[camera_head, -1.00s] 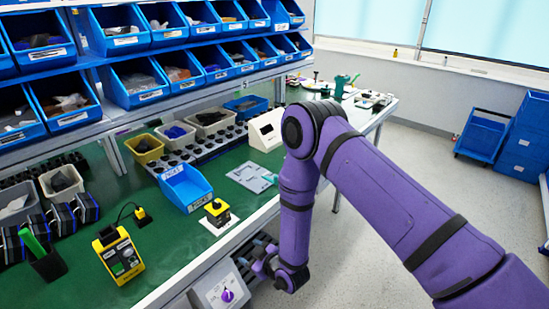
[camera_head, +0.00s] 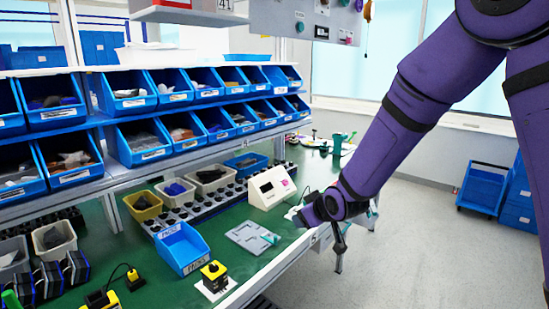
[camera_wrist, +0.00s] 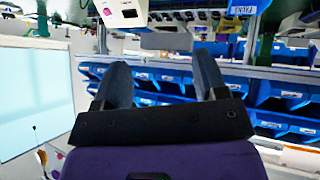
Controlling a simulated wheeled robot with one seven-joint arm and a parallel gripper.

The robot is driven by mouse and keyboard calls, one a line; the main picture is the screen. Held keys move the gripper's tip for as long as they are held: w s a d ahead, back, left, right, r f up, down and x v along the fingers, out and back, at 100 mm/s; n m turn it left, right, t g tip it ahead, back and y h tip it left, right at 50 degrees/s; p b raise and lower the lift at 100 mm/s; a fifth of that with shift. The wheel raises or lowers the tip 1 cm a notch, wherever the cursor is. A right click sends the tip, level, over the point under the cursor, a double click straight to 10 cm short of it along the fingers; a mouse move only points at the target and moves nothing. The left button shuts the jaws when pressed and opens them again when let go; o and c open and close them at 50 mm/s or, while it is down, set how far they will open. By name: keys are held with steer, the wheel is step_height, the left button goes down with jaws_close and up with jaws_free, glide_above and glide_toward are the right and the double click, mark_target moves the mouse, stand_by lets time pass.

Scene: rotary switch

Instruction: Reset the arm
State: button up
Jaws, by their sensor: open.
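My purple arm (camera_head: 405,120) comes down from the upper right in the head view, and its wrist is beside the bench's right edge. My gripper shows in the wrist view (camera_wrist: 163,78) with two grey fingers apart and nothing between them. In the head view, its fingers are small and partly hidden by the wrist. A yellow and black rotary switch (camera_head: 213,272) stands on a white plate on the green bench, apart from my gripper. The grey box with a purple knob is not visible in the head view now.
The green bench (camera_head: 215,232) holds a blue open bin (camera_head: 183,248), a white box (camera_head: 268,189) and grey plates (camera_head: 252,237). Shelves of blue bins (camera_head: 140,143) stand behind. A control panel (camera_head: 310,18) hangs above.

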steer(key=s+d+r+m+g+h, duration=0.1)
steer(key=s+d+r+m+h, duration=0.25)
steer(key=s+d+r, duration=1.15)
steer(key=s+d+r+m+g, duration=0.1)
steer(key=s+d+r+m, duration=0.1)
steer(key=s, duration=0.7)
steer(key=s+d+r+m+g, duration=0.1)
steer(key=s+d+r+m, duration=0.1)
steer(key=s, duration=0.8)
steer(key=shift+d+r+m+g+h, duration=0.35)
steer(key=shift+d+r, duration=0.45)
steer(key=shift+d, duration=0.3)
